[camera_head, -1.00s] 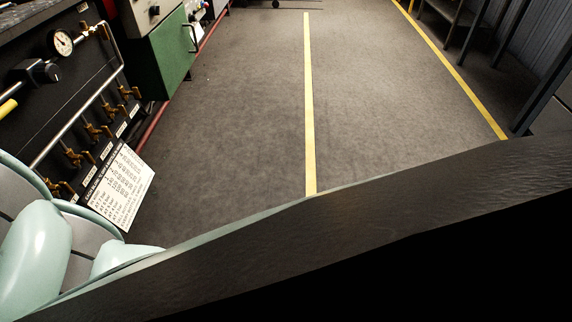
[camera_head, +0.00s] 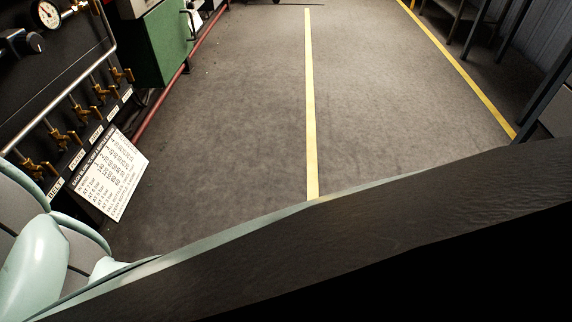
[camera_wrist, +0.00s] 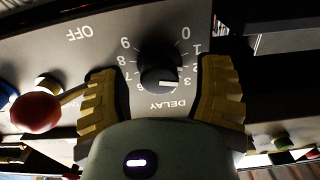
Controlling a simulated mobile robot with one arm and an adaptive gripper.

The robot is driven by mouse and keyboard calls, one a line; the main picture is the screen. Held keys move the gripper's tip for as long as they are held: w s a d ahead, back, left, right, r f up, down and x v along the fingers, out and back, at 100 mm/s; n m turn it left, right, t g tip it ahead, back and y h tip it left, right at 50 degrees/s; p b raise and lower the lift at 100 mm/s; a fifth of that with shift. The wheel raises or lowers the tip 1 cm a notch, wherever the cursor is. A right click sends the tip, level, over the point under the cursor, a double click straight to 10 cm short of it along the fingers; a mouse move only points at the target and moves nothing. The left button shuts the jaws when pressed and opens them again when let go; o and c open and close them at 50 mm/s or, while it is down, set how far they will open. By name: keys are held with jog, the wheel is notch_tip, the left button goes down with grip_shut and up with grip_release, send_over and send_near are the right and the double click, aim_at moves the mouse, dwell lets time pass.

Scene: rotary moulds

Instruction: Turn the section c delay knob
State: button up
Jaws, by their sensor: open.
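A black round delay knob (camera_wrist: 158,68) sits on a grey panel in the wrist view. Digits ring it, and the word DELAY is printed beside it, upside down in the picture. A white pointer mark on the knob is near the 3. My gripper (camera_wrist: 161,88) is open, with one yellow ridged finger on each side of the knob. I cannot tell whether either finger touches it. The gripper is not in the head view. No section letter is readable on the panel.
A red button (camera_wrist: 36,111) and a blue button are left of my gripper in the wrist view. In the head view, a pipe rack with brass valves (camera_head: 69,136) and a white printed sheet (camera_head: 111,174) are at left. Open grey floor (camera_head: 230,120) with yellow lines fills the middle.

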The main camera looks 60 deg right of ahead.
grip_shut()
dwell(0.4)
jog(key=shift+d+r+m+p, duration=0.1)
jog(key=shift+r+m+p, duration=0.05)
jog(key=shift+m+p, duration=0.15)
jog(key=m+p, duration=0.2)
jog(key=m, duration=0.1)
jog(key=shift+w+p, duration=0.1)
jog(key=shift+p, duration=0.2)
jog(key=m, duration=0.4)
jog(key=shift+m+b, duration=0.45)
jog(key=shift+m, duration=1.75)
